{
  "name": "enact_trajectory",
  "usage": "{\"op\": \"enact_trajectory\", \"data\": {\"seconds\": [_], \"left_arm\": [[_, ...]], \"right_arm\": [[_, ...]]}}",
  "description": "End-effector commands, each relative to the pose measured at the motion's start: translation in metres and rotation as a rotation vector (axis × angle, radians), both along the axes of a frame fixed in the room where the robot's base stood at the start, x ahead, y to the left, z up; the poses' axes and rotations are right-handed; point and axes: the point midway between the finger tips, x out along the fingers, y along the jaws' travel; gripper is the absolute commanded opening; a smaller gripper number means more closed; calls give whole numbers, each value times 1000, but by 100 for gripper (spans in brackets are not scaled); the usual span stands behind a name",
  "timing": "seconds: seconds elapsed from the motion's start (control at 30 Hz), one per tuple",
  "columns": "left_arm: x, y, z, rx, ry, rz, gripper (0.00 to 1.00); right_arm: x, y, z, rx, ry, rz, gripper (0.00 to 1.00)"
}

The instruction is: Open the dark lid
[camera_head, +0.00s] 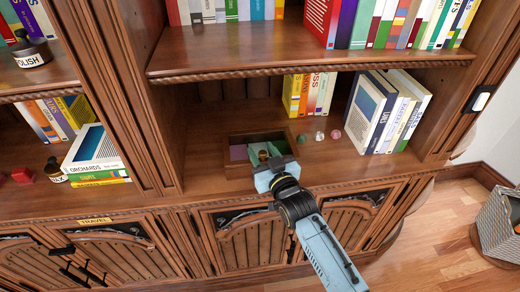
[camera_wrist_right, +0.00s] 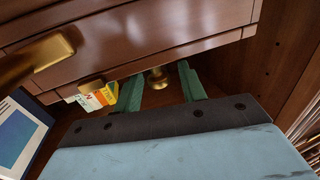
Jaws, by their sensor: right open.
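My right gripper (camera_head: 264,153) is over a dark wooden box-like recess (camera_head: 228,171) on the lower shelf, in the head view. Its green fingers are open. In the right wrist view, the fingers stand apart on either side of a small brass knob (camera_wrist_right: 157,80), without visibly closing on it. The knob is close to the fingertips; contact cannot be told. A purple patch (camera_head: 238,152) shows inside the recess. The gripper hides part of the recess, and I cannot clearly make out a separate dark lid. My left gripper is not in view.
Small round stones (camera_head: 320,136) lie right of the recess. Leaning books (camera_head: 370,112) stand farther right, and upright books (camera_head: 308,92) stand behind. The upper shelf (camera_head: 240,50) overhangs the back. Carved cabinet doors (camera_head: 245,240) are below. Bare shelf lies left of the recess.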

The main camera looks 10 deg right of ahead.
Motion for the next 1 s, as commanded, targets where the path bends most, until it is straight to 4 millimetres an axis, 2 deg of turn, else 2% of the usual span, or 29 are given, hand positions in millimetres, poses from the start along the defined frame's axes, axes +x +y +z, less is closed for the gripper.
{"op": "enact_trajectory", "data": {"seconds": [0.2, 0.53, 0.83, 1.0], "left_arm": [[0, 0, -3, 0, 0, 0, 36], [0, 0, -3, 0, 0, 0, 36], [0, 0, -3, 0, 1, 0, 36], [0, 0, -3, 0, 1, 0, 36]], "right_arm": [[18, 6, 0, 0, 0, 0, 41], [20, 6, 0, 0, 1, -1, 40], [19, 6, -1, 0, 1, -1, 0], [19, 6, -1, -1, 1, -1, 0]]}}
